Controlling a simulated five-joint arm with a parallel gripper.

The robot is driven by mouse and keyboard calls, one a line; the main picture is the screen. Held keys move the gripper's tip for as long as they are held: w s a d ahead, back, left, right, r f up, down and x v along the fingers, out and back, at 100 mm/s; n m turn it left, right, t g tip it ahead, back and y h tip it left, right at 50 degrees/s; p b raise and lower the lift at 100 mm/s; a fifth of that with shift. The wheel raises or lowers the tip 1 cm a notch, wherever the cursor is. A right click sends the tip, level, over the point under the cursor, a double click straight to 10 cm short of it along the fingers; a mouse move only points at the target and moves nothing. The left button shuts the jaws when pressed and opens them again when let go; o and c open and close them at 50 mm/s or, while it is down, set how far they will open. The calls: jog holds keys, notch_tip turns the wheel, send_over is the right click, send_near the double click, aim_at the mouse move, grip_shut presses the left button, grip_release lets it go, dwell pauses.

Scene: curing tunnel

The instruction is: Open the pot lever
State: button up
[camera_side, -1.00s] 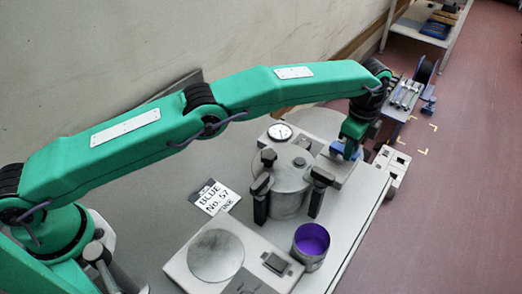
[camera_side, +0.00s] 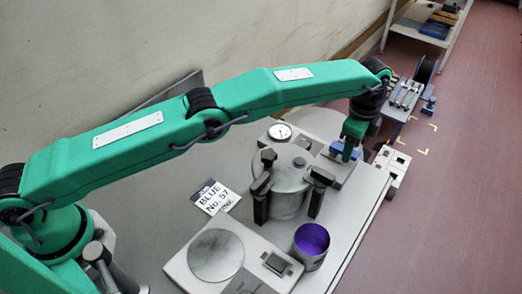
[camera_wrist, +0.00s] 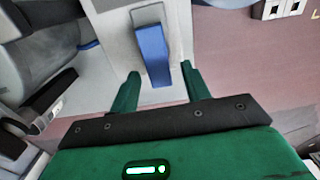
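The blue lever (camera_wrist: 153,52) sits on a pale grey block (camera_wrist: 125,28) in the wrist view. In the side view the lever (camera_side: 337,148) is beside the grey lidded pot (camera_side: 287,190), partly hidden by my gripper (camera_side: 349,150). In the wrist view my gripper (camera_wrist: 160,82) is open. Its two green fingers stand on either side of the lever's near end, with a visible gap on each side. I cannot tell the height of the fingertips against the lever. The pot has black clamps around its lid.
A round gauge (camera_side: 280,132) is behind the pot. A scale (camera_side: 190,262) and an open tin of purple paint (camera_side: 311,242) stand in front. A label card (camera_side: 214,197) lies left of the pot. The bench's right edge is close to the lever block.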

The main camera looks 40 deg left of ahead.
jog(key=shift+s+m, duration=0.15)
jog(key=shift+m, duration=0.15)
jog(key=shift+s+a+m, duration=0.1)
jog(key=shift+s+m, duration=0.3)
jog(key=shift+m, duration=0.75)
jog(key=shift+s+m, duration=0.4)
jog(key=shift+m, duration=0.75)
jog(key=m, duration=0.2)
jog(key=s+a+m, duration=0.1)
jog(key=m, duration=0.2)
jog(key=shift+s+a+m, duration=0.15)
jog(key=shift+s+m, duration=0.1)
jog(key=shift+m, duration=0.05)
notch_tip(320, 180, up, 7)
jog(key=s+a+r+n, duration=0.2)
jog(key=a+r+n, duration=0.2)
jog(key=n, duration=0.5)
jog(key=s+a+r+n+t, duration=0.1)
jog(key=s+a+r+n, duration=0.2)
jog(key=a+r+n, duration=0.2)
jog(key=s+a+r+n, duration=0.2)
jog(key=a+r+n, duration=0.2)
jog(key=a+n, duration=0.4)
jog(key=n, duration=0.5)
jog(key=shift+s+r+n+t+h, duration=0.2)
jog(key=shift+n+t+h, duration=0.1)
jog(key=shift+n+t, duration=0.1)
